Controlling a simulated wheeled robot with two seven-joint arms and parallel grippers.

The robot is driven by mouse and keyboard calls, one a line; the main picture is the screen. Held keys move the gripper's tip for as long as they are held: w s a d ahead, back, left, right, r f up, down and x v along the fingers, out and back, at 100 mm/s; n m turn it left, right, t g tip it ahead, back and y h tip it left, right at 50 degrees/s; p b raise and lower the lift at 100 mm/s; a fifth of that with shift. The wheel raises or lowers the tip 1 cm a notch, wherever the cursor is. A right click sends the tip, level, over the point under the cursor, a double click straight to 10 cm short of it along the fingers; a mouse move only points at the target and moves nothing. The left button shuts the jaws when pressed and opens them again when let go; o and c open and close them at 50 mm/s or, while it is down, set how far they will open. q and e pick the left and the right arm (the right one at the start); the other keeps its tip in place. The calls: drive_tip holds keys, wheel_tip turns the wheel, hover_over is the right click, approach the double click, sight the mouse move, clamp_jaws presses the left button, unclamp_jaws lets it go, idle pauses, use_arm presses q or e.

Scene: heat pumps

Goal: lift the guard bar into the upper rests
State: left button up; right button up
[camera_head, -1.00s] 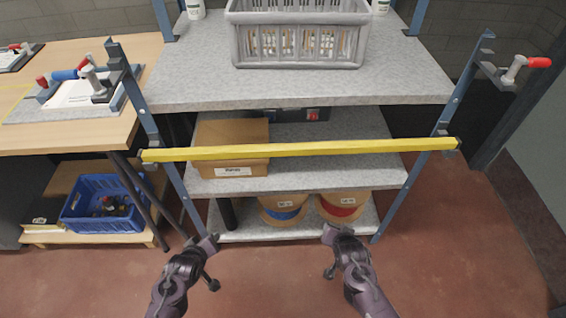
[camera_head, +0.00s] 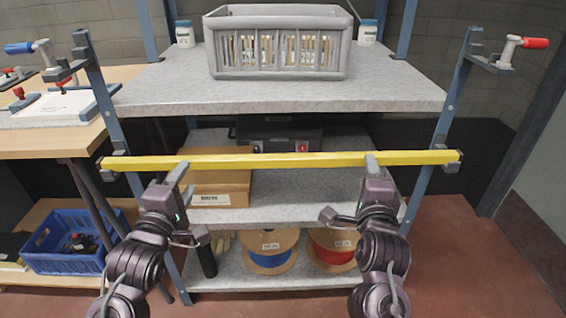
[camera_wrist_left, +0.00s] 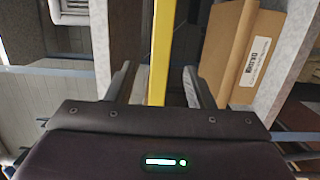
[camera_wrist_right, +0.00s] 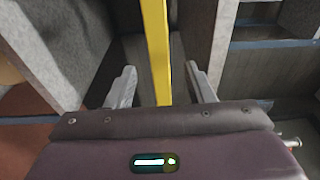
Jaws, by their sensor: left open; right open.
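The yellow guard bar (camera_head: 290,160) lies level across the front of the rack, its ends at the lower rests on the left post (camera_head: 112,162) and right post (camera_head: 453,158). The upper left rest (camera_head: 65,70) and upper right rest (camera_head: 492,64) are empty brackets near the post tops. My left gripper (camera_head: 182,185) is open at the bar's left part; the left wrist view shows the bar between its spread fingers (camera_wrist_left: 157,85). My right gripper (camera_head: 362,188) is open at the bar's right part, with the bar between its fingers (camera_wrist_right: 162,85). Gaps show beside the bar in both wrist views.
A grey basket (camera_head: 278,45) stands on the top shelf (camera_head: 400,95) behind the posts. A carton (camera_head: 222,188) and dark case (camera_head: 280,135) sit behind the bar. Cable spools (camera_head: 272,250) are below. A red-handled clamp (camera_head: 520,45) is by the upper right rest.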

sight(194, 166)
use_arm(q)
drive_tip(key=shift+w+d, duration=0.25)
drive_tip(key=shift+w, duration=1.05)
drive_tip(key=shift+w+d, duration=0.2)
drive_tip(key=shift+w, duration=1.05)
drive_tip(key=shift+w+d, duration=0.25)
drive_tip(key=shift+w, duration=1.05)
use_arm(e)
drive_tip(key=w+d, duration=0.1)
drive_tip(key=w, duration=0.6)
drive_tip(key=shift+w+d, duration=0.25)
drive_tip(key=shift+w, duration=0.1)
use_arm(q)
clamp_jaws()
use_arm(e)
clamp_jaws()
